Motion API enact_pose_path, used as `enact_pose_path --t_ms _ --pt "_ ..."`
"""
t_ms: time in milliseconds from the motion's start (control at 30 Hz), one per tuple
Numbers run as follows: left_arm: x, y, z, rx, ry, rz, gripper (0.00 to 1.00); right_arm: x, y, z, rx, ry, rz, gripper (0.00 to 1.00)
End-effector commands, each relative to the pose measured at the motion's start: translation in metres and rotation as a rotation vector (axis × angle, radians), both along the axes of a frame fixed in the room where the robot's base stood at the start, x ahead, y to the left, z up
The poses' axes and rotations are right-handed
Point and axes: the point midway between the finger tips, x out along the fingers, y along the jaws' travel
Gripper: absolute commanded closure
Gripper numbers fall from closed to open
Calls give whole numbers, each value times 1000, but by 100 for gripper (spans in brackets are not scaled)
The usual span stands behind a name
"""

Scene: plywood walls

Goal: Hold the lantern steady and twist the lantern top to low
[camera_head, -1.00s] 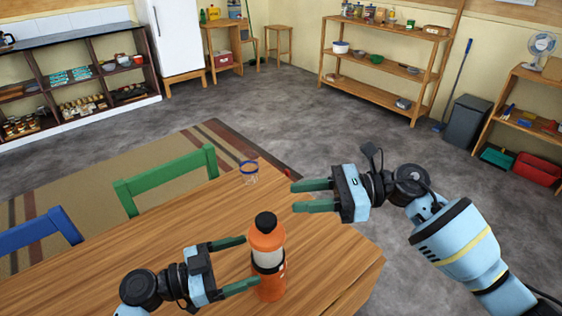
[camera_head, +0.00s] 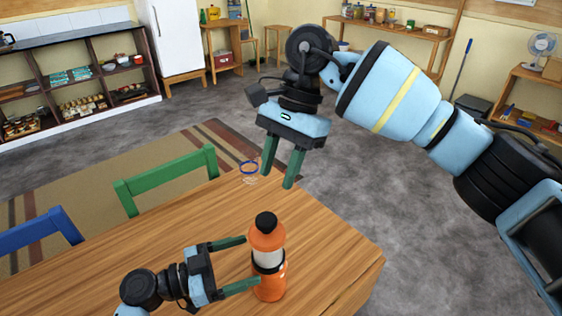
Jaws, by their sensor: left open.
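The orange lantern (camera_head: 267,239) stands upright on the wooden table, with a black top (camera_head: 266,222) and a pale band around its middle. My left gripper (camera_head: 251,262) is open. Its two green fingers reach toward the lantern from the left, one near the upper body and one near the lower body; I cannot tell whether they touch it. My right gripper (camera_head: 278,181) is raised above and beyond the lantern, with its fingers pointing down. They stand apart with nothing between them, so it is open and clear of the lantern top.
A green chair (camera_head: 165,180) and a blue chair (camera_head: 40,232) stand along the left side. The table (camera_head: 330,245) is bare right of the lantern.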

Motion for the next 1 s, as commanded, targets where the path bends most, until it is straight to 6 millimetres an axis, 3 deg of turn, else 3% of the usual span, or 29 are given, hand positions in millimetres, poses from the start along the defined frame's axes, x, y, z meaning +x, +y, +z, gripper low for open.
enact_pose_path --t_ms 367,800,1000 --pt "1 -4 0 -1 1 0 17 2 -3 5 -42 -16 10 64" --pt "18 -57 0 -3 1 0 17 2 -3 5 -40 -15 9 64" --pt "23 -72 0 0 1 0 17 2 -3 5 -39 -16 9 64"
